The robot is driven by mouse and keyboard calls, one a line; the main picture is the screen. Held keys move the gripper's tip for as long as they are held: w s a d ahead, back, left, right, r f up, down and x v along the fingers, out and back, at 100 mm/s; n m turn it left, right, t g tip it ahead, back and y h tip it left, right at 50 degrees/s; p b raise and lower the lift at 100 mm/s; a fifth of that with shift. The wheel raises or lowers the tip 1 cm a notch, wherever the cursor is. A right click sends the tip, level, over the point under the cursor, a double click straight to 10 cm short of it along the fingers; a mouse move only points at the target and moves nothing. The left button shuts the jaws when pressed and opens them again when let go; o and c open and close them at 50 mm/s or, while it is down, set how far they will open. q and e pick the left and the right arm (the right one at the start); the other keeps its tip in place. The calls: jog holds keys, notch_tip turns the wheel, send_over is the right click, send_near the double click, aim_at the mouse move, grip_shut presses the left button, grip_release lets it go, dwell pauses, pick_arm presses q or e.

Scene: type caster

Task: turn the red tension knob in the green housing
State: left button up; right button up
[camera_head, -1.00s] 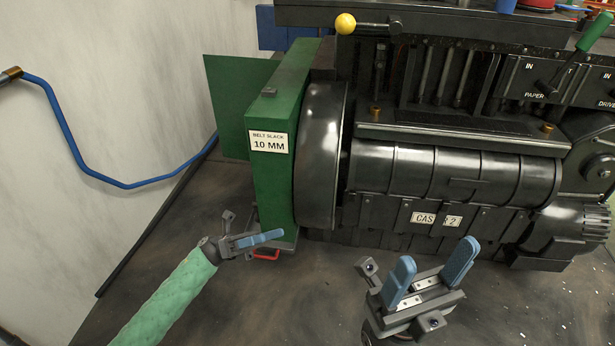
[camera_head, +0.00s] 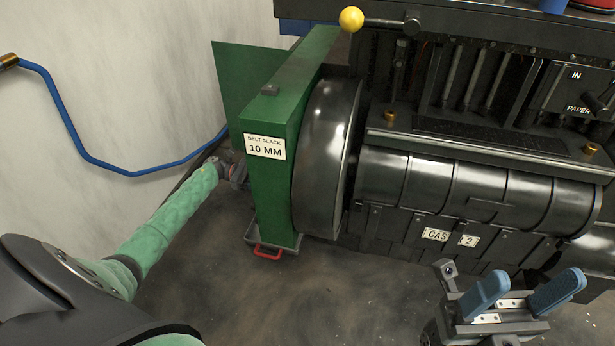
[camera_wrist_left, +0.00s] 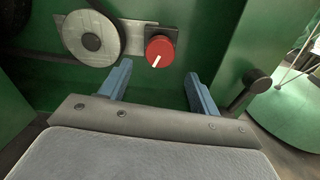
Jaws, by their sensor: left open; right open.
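The red tension knob (camera_wrist_left: 159,48) shows in the left wrist view, round with a white pointer line slanting to the lower left. It sits on a small dark plate inside the green housing (camera_head: 268,190). The housing hides the knob in the head view. My left gripper (camera_wrist_left: 158,88) is open, with its blue fingers apart, one to each side below the knob in the picture. I see no contact with the knob. In the head view my left arm reaches behind the housing's left side. My right gripper (camera_head: 522,296) is open and empty at the lower right.
A grey pulley (camera_wrist_left: 90,36) is left of the knob, and a dark lever (camera_wrist_left: 248,88) is at the right. The black machine (camera_head: 480,195) fills the right. A tray with a red handle (camera_head: 267,251) is under the housing.

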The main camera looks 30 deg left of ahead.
pick_arm(q)
jog(key=x, duration=0.7)
jog(key=shift+w+d+r, duration=0.1)
jog(key=shift+d, duration=0.3)
jog(key=shift+c, duration=0.2)
jog(key=c, duration=0.9)
jog(key=shift+b, duration=0.3)
